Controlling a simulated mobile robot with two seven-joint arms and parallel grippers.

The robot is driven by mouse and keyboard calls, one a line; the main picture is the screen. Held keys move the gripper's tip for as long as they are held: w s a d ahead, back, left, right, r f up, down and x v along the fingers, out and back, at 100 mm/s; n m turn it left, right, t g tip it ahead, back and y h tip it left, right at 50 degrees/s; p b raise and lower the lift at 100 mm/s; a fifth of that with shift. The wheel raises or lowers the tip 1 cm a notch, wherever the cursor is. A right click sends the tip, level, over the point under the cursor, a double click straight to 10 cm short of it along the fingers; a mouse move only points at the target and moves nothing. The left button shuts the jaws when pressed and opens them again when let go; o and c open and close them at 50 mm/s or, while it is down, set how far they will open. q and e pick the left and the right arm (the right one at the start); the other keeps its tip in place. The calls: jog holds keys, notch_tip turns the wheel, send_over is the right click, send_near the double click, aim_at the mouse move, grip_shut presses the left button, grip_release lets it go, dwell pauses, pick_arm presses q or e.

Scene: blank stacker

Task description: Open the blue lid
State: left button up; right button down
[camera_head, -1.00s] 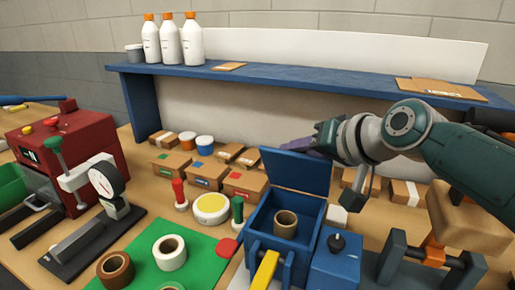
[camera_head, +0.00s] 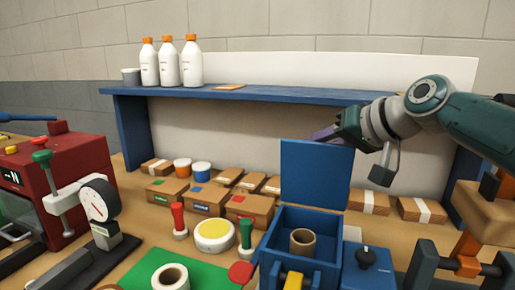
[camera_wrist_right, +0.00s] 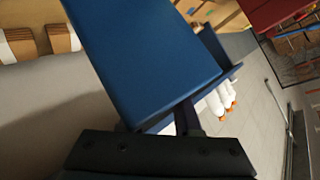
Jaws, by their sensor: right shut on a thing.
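The blue lid (camera_head: 316,175) stands raised, about upright, at the back of a blue box (camera_head: 335,277). My right gripper (camera_head: 328,136) is at the top edge of the lid, coming in from the right, and is shut on it. In the right wrist view the lid (camera_wrist_right: 140,55) is a large blue panel just beyond my gripper (camera_wrist_right: 186,118), and the grip itself is partly hidden. A brown ring (camera_head: 303,241) sits inside the open box. A yellow piece (camera_head: 293,281) is on the box's front. My left gripper is not in view.
A blue shelf (camera_head: 260,94) with white bottles (camera_head: 169,63) runs behind the lid. Small cardboard boxes (camera_head: 207,199) stand left of it. A blue block with a black knob (camera_head: 366,257) is right of the box. A red machine (camera_head: 75,165) stands far left.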

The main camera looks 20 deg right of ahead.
jog(key=shift+s+d+f, duration=0.2)
jog(key=shift+f, duration=0.45)
jog(key=c, duration=1)
grip_release()
jog(key=o, duration=0.4)
jog(key=shift+s, duration=0.15)
jog(key=shift+o, duration=0.2)
jog(key=shift+a+r, duration=0.15)
jog(key=shift+r, duration=0.35)
notch_tip(320, 180, up, 20)
jog(key=shift+d+f, duration=0.2)
jog(key=shift+f, duration=0.05)
